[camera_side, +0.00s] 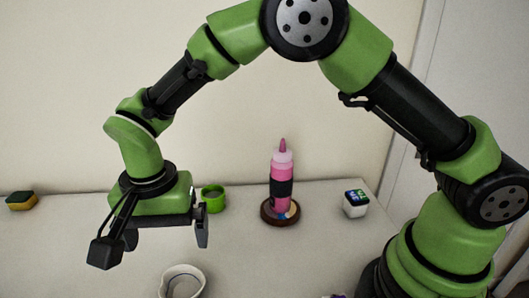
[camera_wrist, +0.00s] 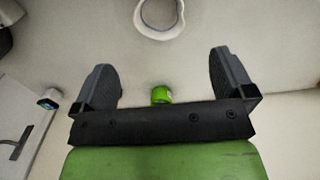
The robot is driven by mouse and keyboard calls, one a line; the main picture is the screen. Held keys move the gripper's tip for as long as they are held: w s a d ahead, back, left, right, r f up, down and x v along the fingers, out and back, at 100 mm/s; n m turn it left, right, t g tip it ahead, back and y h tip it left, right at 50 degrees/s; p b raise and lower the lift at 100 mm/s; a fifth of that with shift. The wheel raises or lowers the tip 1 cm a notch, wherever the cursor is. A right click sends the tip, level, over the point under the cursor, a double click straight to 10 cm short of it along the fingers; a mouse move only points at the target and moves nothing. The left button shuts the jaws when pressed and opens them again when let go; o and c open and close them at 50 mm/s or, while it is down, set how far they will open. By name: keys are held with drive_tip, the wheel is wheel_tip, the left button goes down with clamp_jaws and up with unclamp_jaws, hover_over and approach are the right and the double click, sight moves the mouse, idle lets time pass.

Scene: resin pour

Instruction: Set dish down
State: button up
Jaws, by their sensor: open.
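The dish, a white round bowl (camera_side: 183,268), stands on the table at the bottom edge of the side view, partly cut off. In the wrist view its pale rim (camera_wrist: 150,34) shows at the top centre, also cut off. My gripper (camera_side: 165,238) is open and empty, with its jaws pointing down above the table, behind the dish in the side view. In the wrist view the two dark fingers (camera_wrist: 162,72) are spread wide. The dish lies beyond the fingertips, apart from them, and nothing is between the pads at their height that I can tell.
A green cup (camera_side: 213,199) stands just behind my gripper. A pink bottle (camera_side: 282,170) stands on a round wooden base (camera_side: 269,213). A small white device with a lit screen (camera_side: 355,204) is at right, a yellow and dark sponge (camera_side: 21,201) at far left. The front-left table is clear.

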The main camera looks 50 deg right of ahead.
drive_tip(key=s+d+r+n+t+y, duration=0.1)
drive_tip(key=s+d+r, duration=0.1)
drive_tip(key=d+r, duration=0.45)
drive_tip(key=s+d+r+n+t+y, duration=0.1)
drive_tip(key=s+d+r+t, duration=0.2)
drive_tip(key=r, duration=0.6)
drive_tip(key=s+d+r+n+t, duration=0.2)
drive_tip(key=s+d, duration=0.6)
drive_tip(key=s, duration=0.4)
drive_tip(key=shift+s+d+r+n+t, duration=0.3)
drive_tip(key=shift+s+d+n+t, duration=0.1)
drive_tip(key=shift+n+t, duration=0.15)
